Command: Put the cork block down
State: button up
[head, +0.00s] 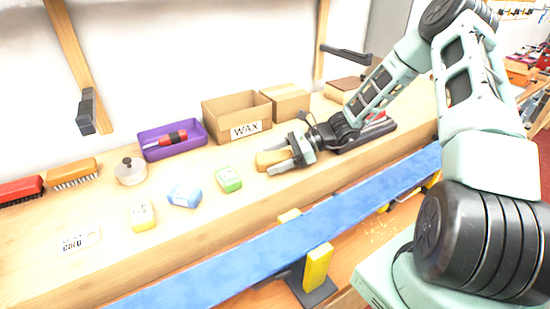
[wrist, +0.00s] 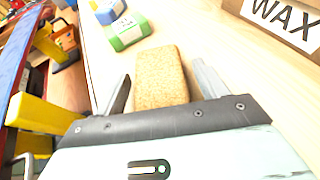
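The cork block (wrist: 160,78) is tan and speckled and lies between the two fingers of my gripper (wrist: 165,88) in the wrist view. A narrow gap shows between the block and each finger, so the gripper looks open around it. In the head view the cork block (head: 267,158) sticks out to the left of my gripper (head: 284,157), low over the wooden bench (head: 205,215). I cannot tell for sure whether it rests on the bench. Its near end is hidden by the gripper body.
Green (head: 228,179), blue (head: 184,195) and yellow (head: 143,217) blocks lie left of my gripper. A WAX carton (head: 222,109) and purple tray (head: 155,152) stand behind. A lettered label (head: 78,241) lies on clear bench at front left. A blue rail (head: 270,240) runs along the front.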

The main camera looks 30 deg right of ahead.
jog(key=shift+r, duration=0.1)
